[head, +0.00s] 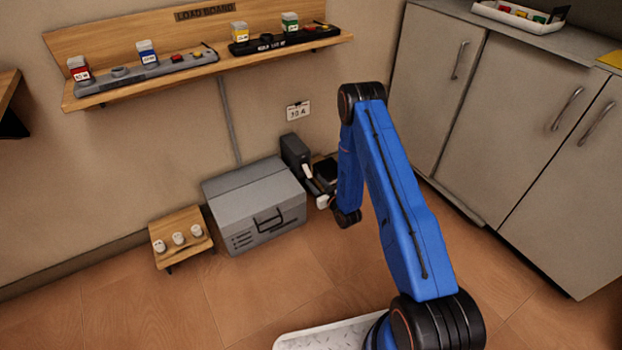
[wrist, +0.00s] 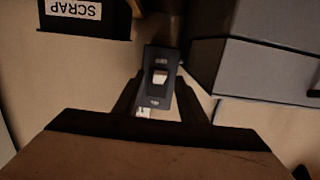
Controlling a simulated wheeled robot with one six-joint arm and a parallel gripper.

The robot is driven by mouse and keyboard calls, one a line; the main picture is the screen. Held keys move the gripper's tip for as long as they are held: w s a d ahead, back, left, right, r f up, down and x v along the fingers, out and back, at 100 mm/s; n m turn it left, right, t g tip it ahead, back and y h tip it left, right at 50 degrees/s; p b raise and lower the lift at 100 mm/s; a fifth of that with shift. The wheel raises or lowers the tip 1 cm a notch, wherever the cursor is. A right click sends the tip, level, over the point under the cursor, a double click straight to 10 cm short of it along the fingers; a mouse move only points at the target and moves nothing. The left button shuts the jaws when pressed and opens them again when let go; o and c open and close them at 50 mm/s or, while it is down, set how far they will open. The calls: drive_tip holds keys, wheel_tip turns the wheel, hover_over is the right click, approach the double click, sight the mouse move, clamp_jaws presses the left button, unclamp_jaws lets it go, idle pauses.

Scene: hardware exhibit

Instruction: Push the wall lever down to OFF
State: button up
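The wall lever's dark housing (head: 294,152) is on the wall behind the right end of a grey case. A pale lever handle (head: 308,172) shows at its lower front. In the wrist view the housing (wrist: 153,105) stands straight ahead with the pale handle (wrist: 159,77) near its middle; small labels on it are unreadable. My gripper (head: 320,189) is low and close in front of the lever. In the wrist view its two dark fingers (wrist: 158,92) are spread, one on each side of the housing, with nothing held. I cannot tell whether they touch it.
The grey case (head: 255,205) stands close left of the lever. A dark bin (head: 326,170) is close right; its SCRAP label (wrist: 76,9) reads upside down in the wrist view. Grey cabinets (head: 490,110) line the right.

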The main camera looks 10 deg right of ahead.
drive_tip(key=v, duration=1.2)
drive_tip(key=shift+s, duration=0.2)
